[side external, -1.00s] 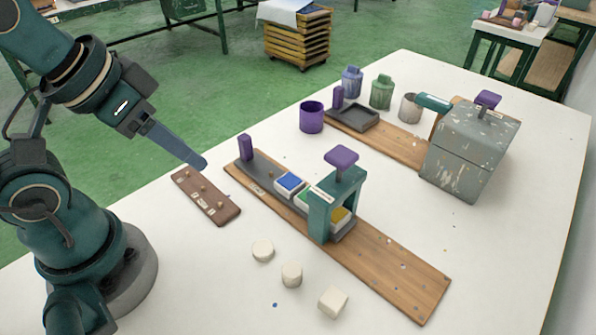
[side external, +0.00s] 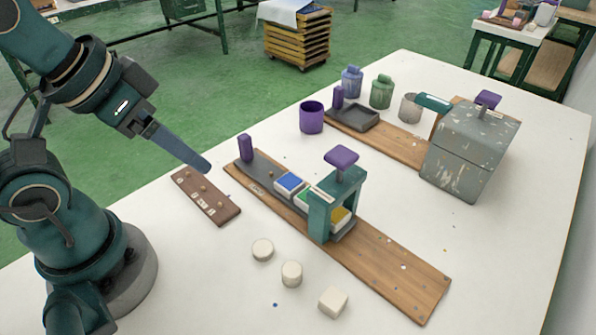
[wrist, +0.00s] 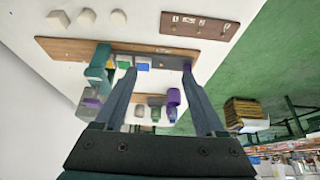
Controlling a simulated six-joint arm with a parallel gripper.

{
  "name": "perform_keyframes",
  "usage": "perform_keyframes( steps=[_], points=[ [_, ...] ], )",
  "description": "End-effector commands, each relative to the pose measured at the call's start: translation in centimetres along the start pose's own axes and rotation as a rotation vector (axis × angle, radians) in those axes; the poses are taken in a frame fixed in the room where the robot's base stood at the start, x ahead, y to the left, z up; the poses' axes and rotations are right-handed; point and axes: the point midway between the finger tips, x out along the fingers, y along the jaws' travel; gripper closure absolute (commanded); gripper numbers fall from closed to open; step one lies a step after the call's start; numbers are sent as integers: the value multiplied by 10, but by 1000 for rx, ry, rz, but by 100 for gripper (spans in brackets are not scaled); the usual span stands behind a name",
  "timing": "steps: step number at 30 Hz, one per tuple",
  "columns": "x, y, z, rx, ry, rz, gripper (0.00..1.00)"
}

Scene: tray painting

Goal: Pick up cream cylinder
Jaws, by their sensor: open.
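The cream cylinder (side external: 291,273) stands on the white table at the front, in the middle of a row of three cream pieces. It also shows small near the top of the wrist view (wrist: 87,17). My gripper (side external: 207,166) is above the table, up and to the left of the cylinder and well apart from it. In the wrist view its two fingers (wrist: 158,70) are spread with nothing held between them.
A flat cream disc (side external: 262,250) and a cream block (side external: 333,302) flank the cylinder. A long wooden board (side external: 395,272) with a green press (side external: 320,215) lies behind them. A brown pegged strip (side external: 205,195) lies below my gripper.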

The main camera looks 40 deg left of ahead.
Motion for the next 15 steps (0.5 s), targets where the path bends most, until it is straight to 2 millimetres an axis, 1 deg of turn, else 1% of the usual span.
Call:
perform_keyframes(
  steps=[2,4,8,11,15],
  points=[
    [-2,0,-3,-38,11,0,28],
    [-6,1,-16,-90,29,4,28],
    [-3,12,-33,-127,-6,29,28],
    [4,26,-44,-135,-55,50,28],
    [21,52,-54,-121,-140,72,28]
  ],
)
